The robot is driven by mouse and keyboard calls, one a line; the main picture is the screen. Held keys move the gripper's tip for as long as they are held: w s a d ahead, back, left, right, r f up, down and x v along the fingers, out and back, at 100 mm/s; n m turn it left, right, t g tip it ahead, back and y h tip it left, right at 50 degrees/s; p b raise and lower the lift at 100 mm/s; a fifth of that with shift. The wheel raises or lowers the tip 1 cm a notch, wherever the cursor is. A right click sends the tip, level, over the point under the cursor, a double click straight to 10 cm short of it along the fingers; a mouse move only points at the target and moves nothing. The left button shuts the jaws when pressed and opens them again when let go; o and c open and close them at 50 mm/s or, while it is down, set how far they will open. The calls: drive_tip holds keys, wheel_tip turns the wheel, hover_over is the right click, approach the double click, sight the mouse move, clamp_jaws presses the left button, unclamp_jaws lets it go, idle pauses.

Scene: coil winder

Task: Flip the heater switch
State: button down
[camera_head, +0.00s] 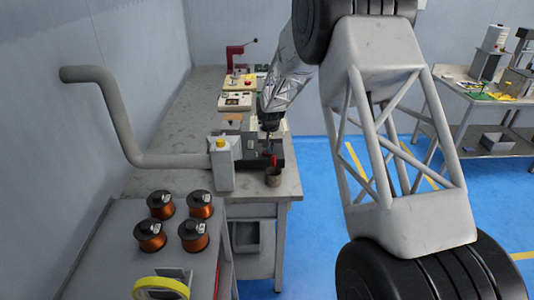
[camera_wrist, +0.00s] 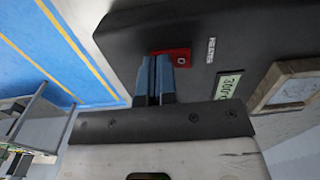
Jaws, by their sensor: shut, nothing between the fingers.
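The heater switch (camera_wrist: 182,57) is a red rocker with a white "O" mark on a dark box (camera_wrist: 130,40), beside a "HEATER" label (camera_wrist: 211,50) in the wrist view. My gripper (camera_wrist: 157,62) is shut and empty. Its fingertips are in front of the switch and hide part of it. I cannot tell whether they touch it. In the head view, my gripper (camera_head: 268,131) is small, above the dark box (camera_head: 278,152) on the grey bench. The switch is too small to make out there.
A display reading about 300 (camera_wrist: 229,86) and a framed panel (camera_wrist: 284,86) sit beside the label. Copper spools (camera_head: 193,234) are in front.

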drive_tip(key=shift+r, duration=3.5)
drive_tip(key=s+d+r, duration=0.3)
drive_tip(key=s+r, duration=0.3)
drive_tip(key=s, duration=0.3)
drive_tip(key=s+d+r+t, duration=0.1)
drive_tip(key=s+d+r, duration=0.2)
drive_tip(key=s+r, duration=0.45)
drive_tip(key=s+d+r, duration=0.3)
drive_tip(key=s+r, duration=0.1)
drive_tip(key=s, duration=0.7)
drive_tip(key=s+d, duration=0.2)
drive_tip(key=s, duration=1.3)
drive_tip(key=s+d+t, duration=0.1)
drive_tip(key=s+d, duration=0.1)
drive_tip(key=s, duration=1.2)
drive_tip(key=shift+s+d+f+t, duration=0.3)
drive_tip(key=shift+s+d+f, duration=0.1)
drive_tip(key=shift+f, duration=0.05)
